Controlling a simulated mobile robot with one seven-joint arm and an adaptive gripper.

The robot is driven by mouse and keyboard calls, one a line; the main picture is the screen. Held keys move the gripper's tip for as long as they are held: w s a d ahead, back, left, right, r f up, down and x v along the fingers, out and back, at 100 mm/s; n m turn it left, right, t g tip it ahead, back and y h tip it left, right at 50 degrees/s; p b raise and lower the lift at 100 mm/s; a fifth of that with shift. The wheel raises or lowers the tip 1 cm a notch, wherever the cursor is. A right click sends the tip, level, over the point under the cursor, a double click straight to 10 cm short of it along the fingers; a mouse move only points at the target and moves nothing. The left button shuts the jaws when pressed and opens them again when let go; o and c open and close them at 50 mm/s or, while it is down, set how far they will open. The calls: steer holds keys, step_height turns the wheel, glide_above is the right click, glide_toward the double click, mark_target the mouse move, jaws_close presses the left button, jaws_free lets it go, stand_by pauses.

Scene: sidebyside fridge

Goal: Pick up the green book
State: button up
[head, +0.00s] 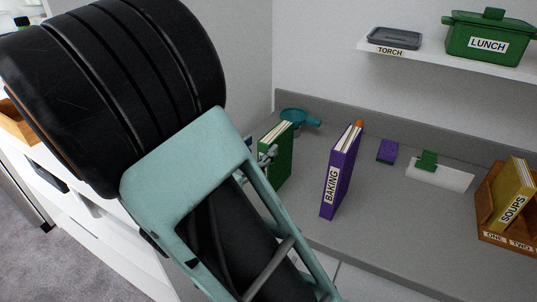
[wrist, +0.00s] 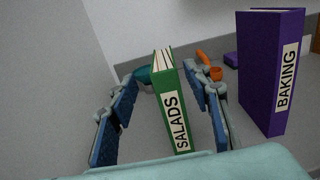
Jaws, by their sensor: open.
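The green book (head: 279,160) stands upright on the grey counter, partly hidden behind my arm in the head view. In the wrist view the green book (wrist: 171,100) shows its spine, labelled SALADS, between my two blue-padded fingers. My gripper (wrist: 163,95) is open, with one finger on each side of the book. A gap shows on the left side; the right finger is close to the book, and I cannot tell whether it touches. In the head view my gripper (head: 268,157) is mostly hidden, with a fingertip beside the book.
A purple BAKING book (head: 341,172) stands right of the green book. A teal pan-like item (head: 300,116) lies behind it. A purple block (head: 387,151), a wooden box (head: 488,215) with a yellow SOUPS book, and a shelf (head: 440,57) are to the right.

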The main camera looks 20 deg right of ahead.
mark_target(277, 134)
steer(key=x, duration=0.8)
steer(key=shift+d+f, duration=0.2)
steer(key=shift+d, duration=0.1)
jaws_close()
